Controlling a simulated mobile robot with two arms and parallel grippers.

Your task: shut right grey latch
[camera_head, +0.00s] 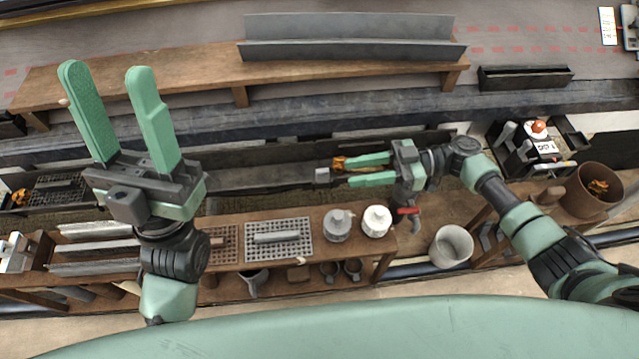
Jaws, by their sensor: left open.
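My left gripper (106,82) is raised at the left, close to the camera, with its two green fingers wide apart and nothing between them. My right gripper (344,173) reaches in from the right over the long dark trough, pointing left. Its two green fingers are apart, with no object clearly held. A small light-grey block (322,176), possibly the grey latch, sits just left of its fingertips, at the right end of a long grey strip (262,177). I cannot tell whether it is a latch, or open or shut. An orange thing (338,163) lies by the upper fingertip.
A white bucket (451,245) and brown bin (592,190) stand right. A wooden shelf (180,72) with a grey angled channel (350,50) lies behind.

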